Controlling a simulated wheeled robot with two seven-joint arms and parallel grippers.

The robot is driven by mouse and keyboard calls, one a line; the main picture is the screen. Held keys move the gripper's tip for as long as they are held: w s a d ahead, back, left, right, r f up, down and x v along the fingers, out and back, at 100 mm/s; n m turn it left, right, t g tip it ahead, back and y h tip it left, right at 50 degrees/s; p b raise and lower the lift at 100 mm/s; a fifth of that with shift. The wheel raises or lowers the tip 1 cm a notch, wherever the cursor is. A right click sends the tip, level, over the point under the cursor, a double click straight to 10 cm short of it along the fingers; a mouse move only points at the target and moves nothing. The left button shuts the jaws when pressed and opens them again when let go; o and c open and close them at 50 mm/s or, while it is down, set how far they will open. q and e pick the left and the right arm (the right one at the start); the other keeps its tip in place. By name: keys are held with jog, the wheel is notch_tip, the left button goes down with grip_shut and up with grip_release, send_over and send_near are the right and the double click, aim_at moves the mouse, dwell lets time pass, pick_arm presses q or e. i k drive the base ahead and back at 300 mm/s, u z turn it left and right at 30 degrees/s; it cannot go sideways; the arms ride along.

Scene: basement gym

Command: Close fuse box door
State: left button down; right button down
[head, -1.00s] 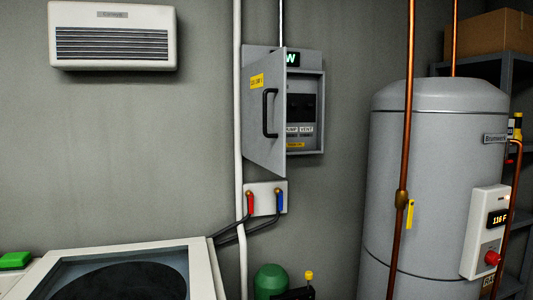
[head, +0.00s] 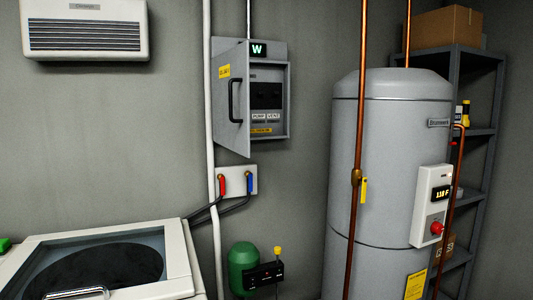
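The grey fuse box (head: 286,100) hangs on the wall near the middle of the head view. Its door (head: 232,120) is hinged on the left and stands open, swung out toward me. A black vertical handle (head: 232,101) and a yellow label (head: 224,72) are on the door. Dark breakers (head: 266,95), white labels and a yellow strip show inside the box. A small lit display with a "W" (head: 259,49) is at the top. Neither of my grippers is in view.
A white pipe (head: 209,150) runs just left of the box. Below are a valve plate (head: 236,180), a green tank (head: 243,266) and a top-lidded white machine (head: 182,250). A large grey water heater (head: 390,170) with copper pipes stands right, before a shelf (head: 485,100).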

aim_at(231, 68)
jog(key=u, duration=0.4)
jog(key=i, duration=0.85)
jog(key=u, duration=0.85)
